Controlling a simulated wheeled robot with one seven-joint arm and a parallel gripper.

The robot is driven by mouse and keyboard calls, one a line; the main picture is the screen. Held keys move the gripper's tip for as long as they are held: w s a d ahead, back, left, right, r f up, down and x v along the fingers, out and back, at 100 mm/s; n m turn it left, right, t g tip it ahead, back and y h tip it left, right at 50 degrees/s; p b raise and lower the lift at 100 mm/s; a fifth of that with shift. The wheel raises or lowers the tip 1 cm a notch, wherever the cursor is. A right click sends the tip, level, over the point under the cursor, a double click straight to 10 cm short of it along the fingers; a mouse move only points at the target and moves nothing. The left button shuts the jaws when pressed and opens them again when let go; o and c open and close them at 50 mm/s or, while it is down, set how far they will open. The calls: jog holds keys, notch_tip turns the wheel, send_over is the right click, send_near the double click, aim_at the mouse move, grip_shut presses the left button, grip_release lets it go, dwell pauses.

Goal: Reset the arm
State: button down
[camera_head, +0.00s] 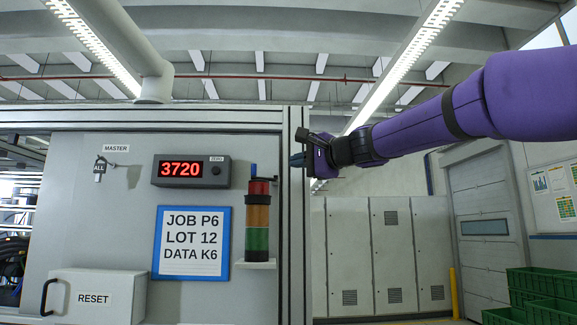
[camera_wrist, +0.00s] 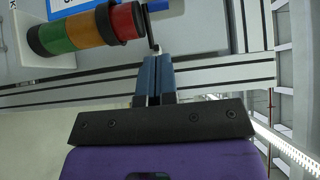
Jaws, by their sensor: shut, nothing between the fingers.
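My purple arm reaches in from the right in the head view. My gripper (camera_head: 297,160) is at the right edge of the grey panel, in front of the metal frame post and to the right of the stack light (camera_head: 257,220). In the wrist view my gripper's blue fingers (camera_wrist: 157,62) are together, with nothing between them. The stack light, red, amber and green, also shows in the wrist view (camera_wrist: 85,31), close to the fingertips.
The panel (camera_head: 100,220) carries a red display (camera_head: 190,170) reading 3720, a key marked ALL (camera_head: 99,168), a blue-framed job card (camera_head: 191,243) and a RESET box (camera_head: 95,296). Grey cabinets (camera_head: 375,255) and green crates (camera_head: 545,290) stand farther right. The space below my arm looks clear.

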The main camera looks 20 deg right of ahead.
jog(key=shift+s+d, duration=0.2)
jog(key=shift+s, duration=0.6)
jog(key=s+d+f+n+g+h, duration=0.1)
jog(key=s+f+n+g+h, duration=0.2)
jog(key=s+f, duration=0.6)
jog(key=s+d+f+n+g+h, duration=0.1)
jog(key=s+f+n+g+h, duration=0.2)
jog(key=s+f, duration=0.7)
jog(key=s+d+f+n+g+h, duration=0.1)
jog(key=s+f+n+g, duration=0.3)
jog(key=s+f, duration=0.6)
notch_tip(320, 180, down, 10)
jog(key=shift+f+n+g+h, duration=0.1)
jog(key=shift+n+g+h, duration=0.2)
jog(key=shift+n+h, duration=0.7)
jog(key=shift+a, duration=0.2)
